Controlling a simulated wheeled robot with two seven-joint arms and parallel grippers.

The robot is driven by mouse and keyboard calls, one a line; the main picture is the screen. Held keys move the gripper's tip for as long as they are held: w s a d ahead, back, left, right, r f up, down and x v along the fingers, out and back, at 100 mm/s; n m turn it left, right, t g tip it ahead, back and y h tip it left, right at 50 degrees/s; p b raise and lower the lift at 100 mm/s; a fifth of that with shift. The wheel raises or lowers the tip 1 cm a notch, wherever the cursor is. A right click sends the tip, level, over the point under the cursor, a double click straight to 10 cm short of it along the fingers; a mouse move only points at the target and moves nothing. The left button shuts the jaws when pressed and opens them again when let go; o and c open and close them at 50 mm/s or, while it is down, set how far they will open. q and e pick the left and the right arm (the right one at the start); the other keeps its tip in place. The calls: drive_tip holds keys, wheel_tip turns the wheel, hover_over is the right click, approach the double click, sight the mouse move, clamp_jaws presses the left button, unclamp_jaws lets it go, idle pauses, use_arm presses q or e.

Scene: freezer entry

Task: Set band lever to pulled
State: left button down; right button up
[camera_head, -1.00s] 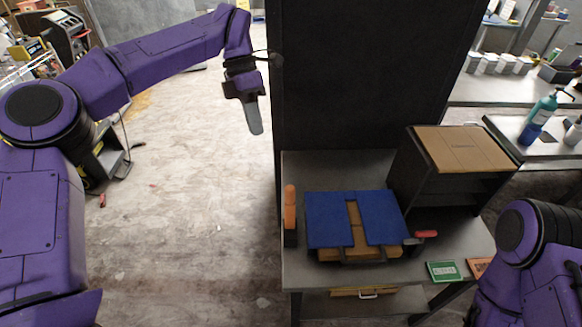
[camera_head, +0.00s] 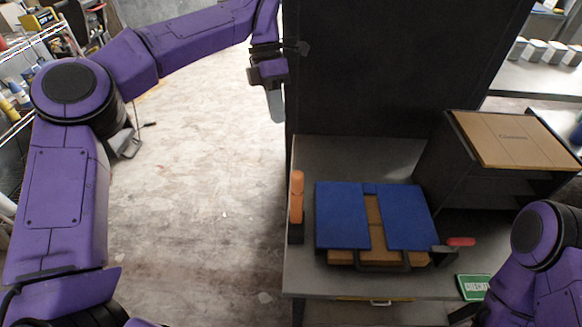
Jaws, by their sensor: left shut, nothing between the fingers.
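A wooden case with two blue panels (camera_head: 343,215) on top sits on the grey bench (camera_head: 302,270). A lever with a red grip (camera_head: 461,241) sticks out to the right from a dark mount at the case's right side. An upright orange handle (camera_head: 296,195) stands in a dark base at the bench's left edge. No label shows which one is the band lever. My left gripper (camera_head: 278,105) hangs pointing down, shut and empty, up and left of the bench, apart from both handles. My right arm shows at the lower right; its gripper is out of view.
A tall dark panel (camera_head: 400,70) rises behind the bench. A dark box with a tan top (camera_head: 520,138) stands at the back right. A green sign (camera_head: 473,287) is at the front right. Open floor (camera_head: 200,200) lies left of the bench.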

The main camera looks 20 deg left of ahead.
use_arm(q)
drive_tip(key=s+d+f+p, duration=0.2)
drive_tip(key=s+d+f, duration=0.3)
drive_tip(key=f, duration=0.4)
drive_tip(key=shift+s+p, duration=0.35)
drive_tip(key=shift+s, duration=0.25)
drive_tip(key=shift+w, duration=0.1)
